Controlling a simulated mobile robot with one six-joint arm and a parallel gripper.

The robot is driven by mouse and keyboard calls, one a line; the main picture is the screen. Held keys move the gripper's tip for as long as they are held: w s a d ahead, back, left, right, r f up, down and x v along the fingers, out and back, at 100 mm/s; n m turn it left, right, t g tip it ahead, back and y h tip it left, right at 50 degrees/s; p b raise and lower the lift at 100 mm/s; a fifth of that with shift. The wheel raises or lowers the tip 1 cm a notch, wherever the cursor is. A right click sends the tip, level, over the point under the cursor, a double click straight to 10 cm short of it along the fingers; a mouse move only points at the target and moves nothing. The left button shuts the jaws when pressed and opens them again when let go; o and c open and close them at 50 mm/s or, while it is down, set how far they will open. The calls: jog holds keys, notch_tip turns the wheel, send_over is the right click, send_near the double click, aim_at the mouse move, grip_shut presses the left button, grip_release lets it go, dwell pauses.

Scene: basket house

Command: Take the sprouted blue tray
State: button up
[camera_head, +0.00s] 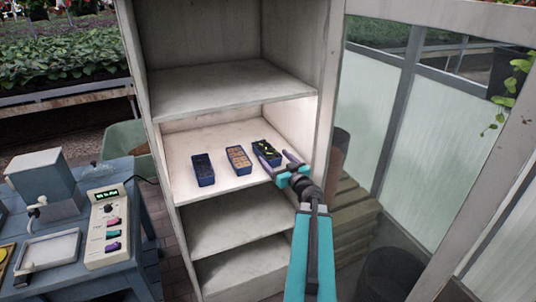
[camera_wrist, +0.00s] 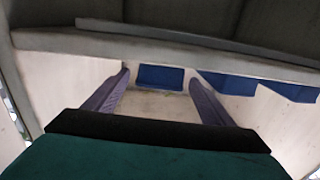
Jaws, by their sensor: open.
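The sprouted blue tray (camera_head: 266,147) with green sprouts stands on the lit middle shelf, rightmost of three small blue trays in the head view. My gripper (camera_head: 272,157) reaches in from the right front, its purple fingers spread and empty at this tray's near end. In the wrist view a blue tray face (camera_wrist: 160,77) shows ahead, between the open fingers (camera_wrist: 158,80). I cannot tell whether the fingertips overlap its sides. A tray with brown contents (camera_head: 239,160) stands to its left. A dark-filled tray (camera_head: 203,169) is further left.
The shelf unit (camera_head: 230,85) has another shelf above and others below, all empty. Its right wall (camera_head: 295,120) is close to the gripper. A blue table (camera_head: 125,270) with a control box (camera_head: 105,235) stands at left.

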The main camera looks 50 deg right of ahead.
aim_at(270, 152)
jog(key=shift+p+x, duration=1.2)
jog(key=shift+x, duration=0.15)
jog(key=shift+p+x, duration=0.65)
jog(key=shift+x, duration=0.6)
jog(key=shift+d+f, duration=0.1)
jog(key=shift+c, duration=0.6)
jog(key=c, duration=1.2)
jog(key=shift+r+b, duration=1.55)
jog(key=shift+r, duration=3.5)
